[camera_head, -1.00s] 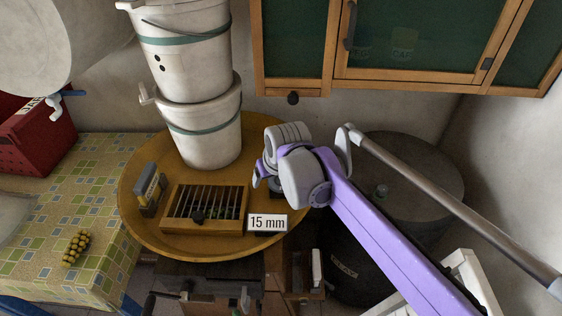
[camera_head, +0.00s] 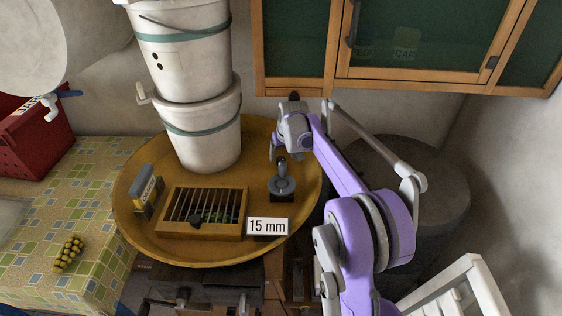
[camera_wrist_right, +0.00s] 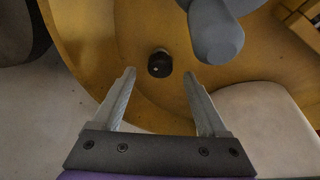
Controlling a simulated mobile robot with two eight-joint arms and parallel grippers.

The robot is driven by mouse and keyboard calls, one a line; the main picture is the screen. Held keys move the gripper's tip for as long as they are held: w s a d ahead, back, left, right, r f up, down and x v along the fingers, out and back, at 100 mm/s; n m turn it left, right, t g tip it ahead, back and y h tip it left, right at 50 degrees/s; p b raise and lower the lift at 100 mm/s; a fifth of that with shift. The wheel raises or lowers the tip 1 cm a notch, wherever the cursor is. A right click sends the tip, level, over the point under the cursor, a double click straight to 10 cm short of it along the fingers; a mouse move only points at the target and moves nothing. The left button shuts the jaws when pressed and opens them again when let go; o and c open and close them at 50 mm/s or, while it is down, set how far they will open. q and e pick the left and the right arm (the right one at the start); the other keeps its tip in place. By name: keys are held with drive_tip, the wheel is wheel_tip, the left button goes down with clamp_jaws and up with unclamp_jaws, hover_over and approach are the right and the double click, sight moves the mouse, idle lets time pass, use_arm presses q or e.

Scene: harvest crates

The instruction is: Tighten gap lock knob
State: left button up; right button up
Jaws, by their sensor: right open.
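A slotted wooden frame (camera_head: 180,232) with dark bars lies on the round yellow tray (camera_head: 160,256). A dark knob (camera_head: 196,220) sits at its front. A grey upright handle on a round base (camera_head: 281,187) stands right of the frame. My right gripper (camera_head: 273,153) is behind that handle, near the tray's back right. In the right wrist view my right gripper (camera_wrist_right: 160,90) is open and empty. A small black knob (camera_wrist_right: 159,64) on the tray lies beyond and between its fingertips, apart from them. I cannot tell which knob is the gap lock. My left gripper is out of view.
Stacked white buckets (camera_head: 207,135) stand close left of my right gripper. A "15 mm" sign (camera_head: 267,226) stands at the tray's front right. A grey-and-yellow block (camera_head: 146,190) is left of the frame. Cabinets (camera_head: 420,85) hang above at the back.

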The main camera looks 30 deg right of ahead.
drive_tip(key=x, duration=0.5)
drive_tip(key=shift+f, duration=0.1)
clamp_jaws()
